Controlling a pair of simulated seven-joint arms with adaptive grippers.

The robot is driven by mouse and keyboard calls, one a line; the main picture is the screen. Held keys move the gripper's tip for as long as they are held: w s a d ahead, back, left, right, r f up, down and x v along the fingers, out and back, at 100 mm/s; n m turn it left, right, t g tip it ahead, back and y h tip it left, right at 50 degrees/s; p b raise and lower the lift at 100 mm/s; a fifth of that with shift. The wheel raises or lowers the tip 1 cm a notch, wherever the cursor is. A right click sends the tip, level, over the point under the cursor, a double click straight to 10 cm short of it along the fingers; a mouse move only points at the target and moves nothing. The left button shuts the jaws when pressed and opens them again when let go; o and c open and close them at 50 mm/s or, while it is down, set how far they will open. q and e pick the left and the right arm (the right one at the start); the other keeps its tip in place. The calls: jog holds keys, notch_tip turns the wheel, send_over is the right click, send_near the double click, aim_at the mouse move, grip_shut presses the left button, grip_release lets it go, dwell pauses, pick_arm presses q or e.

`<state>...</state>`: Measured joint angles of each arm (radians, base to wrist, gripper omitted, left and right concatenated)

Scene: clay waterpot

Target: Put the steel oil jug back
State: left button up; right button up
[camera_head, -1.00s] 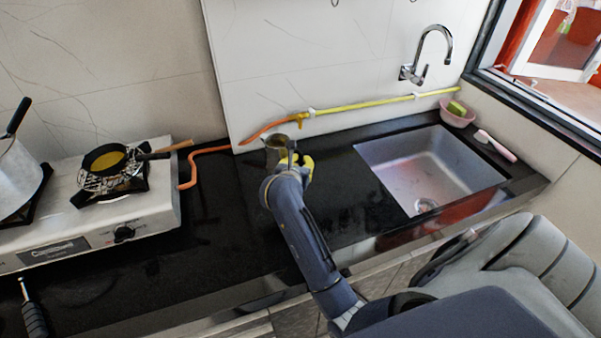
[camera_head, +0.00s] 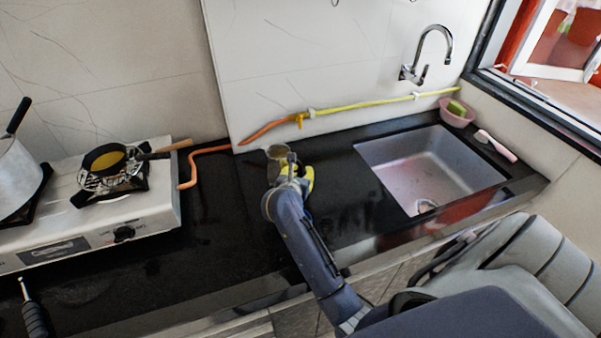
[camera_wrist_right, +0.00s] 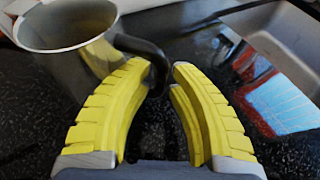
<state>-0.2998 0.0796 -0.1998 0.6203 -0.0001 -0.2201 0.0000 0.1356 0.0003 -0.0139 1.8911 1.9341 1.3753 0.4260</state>
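The steel oil jug (camera_head: 277,153) is on the far side of the counter, left of the sink. In the right wrist view the jug (camera_wrist_right: 68,30) fills the upper left, with its open rim facing up. Its dark curved handle (camera_wrist_right: 157,60) passes between the yellow fingers of my right gripper (camera_wrist_right: 160,72), which look closed against both sides of it. In the head view my right gripper (camera_head: 291,168) is just in front of the jug and partly covers it. Whether the jug's base touches the counter cannot be told. My left gripper is not in view.
A gas stove (camera_head: 155,215) with a small pan (camera_head: 105,158) and a pot (camera_head: 15,180) stands left. The sink (camera_head: 430,165) is right. An orange hose (camera_head: 205,150) runs along the back. The black counter (camera_head: 220,230) between stove and arm is clear.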

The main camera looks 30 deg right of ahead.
jog(key=shift+o, duration=0.9)
jog(key=shift+r, duration=0.1)
jog(key=shift+r, duration=0.1)
jog(key=v, duration=1.2)
